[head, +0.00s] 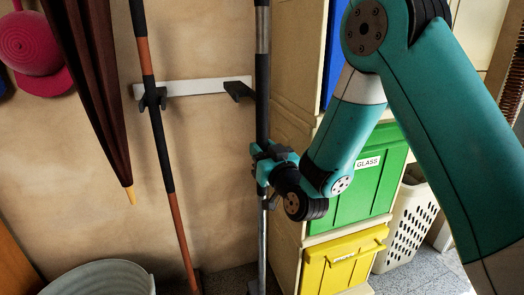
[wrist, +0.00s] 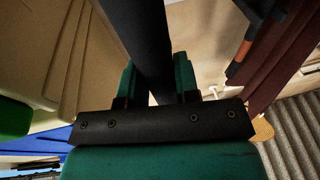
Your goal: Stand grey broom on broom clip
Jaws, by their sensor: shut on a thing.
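The grey broom (head: 262,230) stands nearly upright in the head view, its long handle grey with black sections. Its lower end runs to the bottom edge of the picture. My gripper (head: 264,158) is shut around the black middle of the handle. In the wrist view the dark handle (wrist: 147,40) passes between my two teal fingers. The broom clip (head: 238,90) is a dark holder at the right end of a white wall rail (head: 200,87). The handle appears just right of the clip's tip; whether they touch, I cannot tell.
An orange and black pole (head: 162,150) sits in the rail's left holder. A closed dark umbrella (head: 95,85) hangs left of it. A grey bucket (head: 95,280) is at bottom left. Recycling bins, green (head: 365,195) and yellow (head: 340,262), stand close right of the broom.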

